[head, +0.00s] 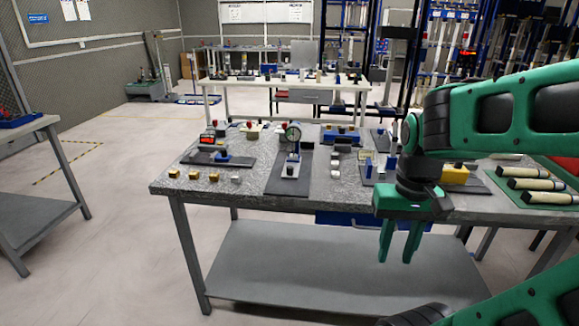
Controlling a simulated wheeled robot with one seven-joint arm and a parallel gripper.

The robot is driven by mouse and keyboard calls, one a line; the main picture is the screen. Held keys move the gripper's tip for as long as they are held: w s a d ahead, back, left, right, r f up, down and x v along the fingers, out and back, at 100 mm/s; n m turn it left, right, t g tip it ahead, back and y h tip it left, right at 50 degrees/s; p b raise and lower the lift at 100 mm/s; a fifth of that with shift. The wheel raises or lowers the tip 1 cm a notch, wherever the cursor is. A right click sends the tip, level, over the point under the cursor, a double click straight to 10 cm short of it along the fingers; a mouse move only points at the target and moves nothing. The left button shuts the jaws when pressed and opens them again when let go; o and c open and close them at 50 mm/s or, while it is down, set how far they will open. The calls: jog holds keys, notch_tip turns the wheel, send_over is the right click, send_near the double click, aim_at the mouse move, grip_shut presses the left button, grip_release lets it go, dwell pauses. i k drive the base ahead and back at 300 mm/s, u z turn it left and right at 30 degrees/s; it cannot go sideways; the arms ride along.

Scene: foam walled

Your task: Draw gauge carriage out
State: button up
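A round dial gauge (293,133) stands upright over a dark plate (272,181) near the middle of the workbench. A small blue and pale block (290,170) sits below the dial on that plate. I take this blue assembly to be the gauge carriage, but it is too small to be sure. My gripper (395,260) hangs pointing down in front of the bench's front edge, to the right of the gauge and apart from it. Its two green fingers are spread with a gap between them, and nothing is between them.
A yellow block (455,174) is near my arm. A blue drawer (345,218) hangs under the bench.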

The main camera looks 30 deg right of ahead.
aim_at(291, 168)
jog(key=z, duration=0.05)
jog(key=i, duration=1)
jog(key=u, duration=0.05)
